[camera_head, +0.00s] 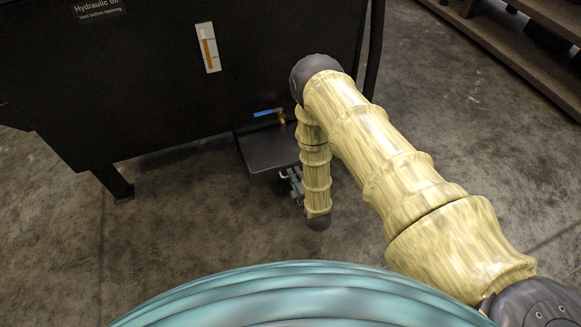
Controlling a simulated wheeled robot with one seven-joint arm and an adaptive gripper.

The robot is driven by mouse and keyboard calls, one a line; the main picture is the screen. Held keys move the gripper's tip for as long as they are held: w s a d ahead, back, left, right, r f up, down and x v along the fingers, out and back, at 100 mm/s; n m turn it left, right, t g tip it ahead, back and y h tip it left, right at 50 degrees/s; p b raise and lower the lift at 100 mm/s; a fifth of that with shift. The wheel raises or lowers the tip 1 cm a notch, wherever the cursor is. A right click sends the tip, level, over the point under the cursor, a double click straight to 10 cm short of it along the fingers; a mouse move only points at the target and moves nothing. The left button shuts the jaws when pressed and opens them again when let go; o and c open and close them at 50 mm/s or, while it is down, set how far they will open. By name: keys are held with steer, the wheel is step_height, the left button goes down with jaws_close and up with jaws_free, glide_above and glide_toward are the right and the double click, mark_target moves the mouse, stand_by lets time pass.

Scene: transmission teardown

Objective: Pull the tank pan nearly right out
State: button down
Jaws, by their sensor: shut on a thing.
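The tank pan (268,150) is a dark shallow tray low under the front edge of the black hydraulic oil tank (120,90). Part of it sticks out in front of the tank, and its right side is hidden behind my arm. My gripper (291,178) is at the pan's front right, low near the floor. It is shut at the pan's front, where a small light grey part shows, probably its handle. The fingertips are small and partly hidden by my yellow-sleeved arm.
A brass tap with a blue lever (268,113) sits just above the pan. A sight gauge (208,47) is on the tank face. A tank leg (115,183) stands at left. The concrete floor (190,215) before the pan is clear. Wooden shelving (530,45) is at upper right.

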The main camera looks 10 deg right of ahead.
steer(key=shift+s+d, duration=0.1)
steer(key=shift+s, duration=0.2)
steer(key=c, duration=1.5)
jaws_free()
steer(key=v, duration=1.2)
